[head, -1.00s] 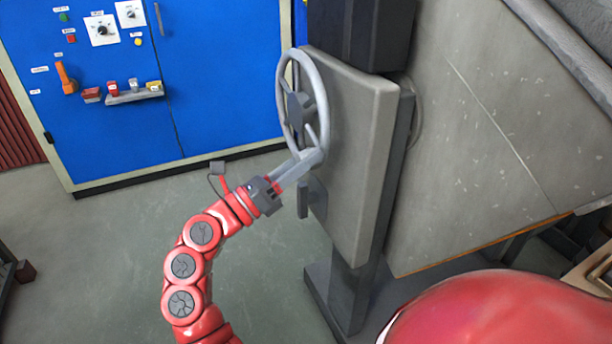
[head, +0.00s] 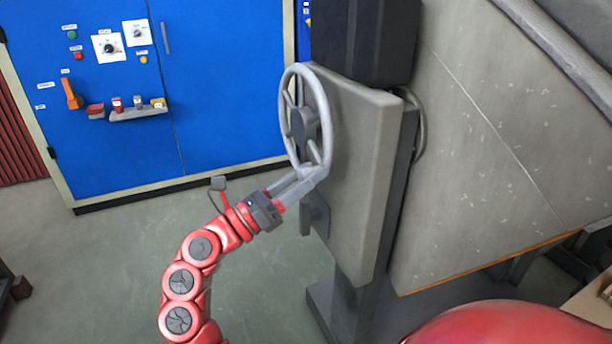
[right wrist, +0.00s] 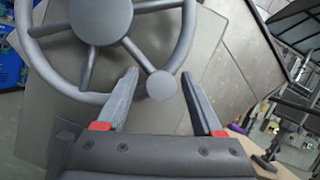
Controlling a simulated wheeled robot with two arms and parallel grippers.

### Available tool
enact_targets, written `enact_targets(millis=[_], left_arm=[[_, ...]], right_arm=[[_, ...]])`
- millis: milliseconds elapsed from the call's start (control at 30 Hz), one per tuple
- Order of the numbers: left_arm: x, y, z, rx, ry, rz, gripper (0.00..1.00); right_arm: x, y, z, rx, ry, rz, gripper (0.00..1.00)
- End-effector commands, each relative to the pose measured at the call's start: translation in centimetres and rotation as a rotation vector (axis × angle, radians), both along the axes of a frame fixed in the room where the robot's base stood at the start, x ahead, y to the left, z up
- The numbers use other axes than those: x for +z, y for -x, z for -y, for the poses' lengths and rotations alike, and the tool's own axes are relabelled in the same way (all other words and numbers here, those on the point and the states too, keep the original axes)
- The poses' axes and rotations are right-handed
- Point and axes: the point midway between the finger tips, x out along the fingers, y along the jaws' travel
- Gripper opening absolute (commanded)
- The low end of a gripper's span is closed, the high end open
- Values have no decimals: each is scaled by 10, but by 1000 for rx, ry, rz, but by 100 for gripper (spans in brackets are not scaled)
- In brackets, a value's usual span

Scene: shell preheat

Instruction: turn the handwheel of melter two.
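A grey spoked handwheel (head: 299,128) stands upright on the left face of a grey panel. No label shows which melter it belongs to. My right gripper (head: 318,172) reaches from the lower left to the bottom of its rim. In the right wrist view, the handwheel (right wrist: 99,16) fills the upper left, with a round knob (right wrist: 161,86) on its rim. My right gripper (right wrist: 159,73) is open there, one finger on each side of the knob, with a gap showing on both sides. In the head view the fingers hide the knob. My left gripper is not in view.
The grey panel (head: 365,165) stands on a dark post just behind the wheel. A small dark handle (head: 306,218) sits below the wheel. A large grey slanted body (head: 490,150) fills the right. A blue cabinet (head: 225,90) with controls stands behind. The floor (head: 115,250) at left is clear.

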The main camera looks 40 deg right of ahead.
Motion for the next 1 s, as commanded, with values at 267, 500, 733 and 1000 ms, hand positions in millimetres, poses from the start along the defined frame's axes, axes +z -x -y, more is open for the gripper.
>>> enact_targets(millis=[267,500,733,1000], left_arm=[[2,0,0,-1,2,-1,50],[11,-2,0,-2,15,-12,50],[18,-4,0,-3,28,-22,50],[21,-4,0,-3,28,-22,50]], right_arm=[[-2,-2,-9,3,1,-3,69],[-19,-7,-58,5,2,-4,69],[-42,-13,-115,6,3,-5,69],[-59,-16,-153,2,-1,0,69]])
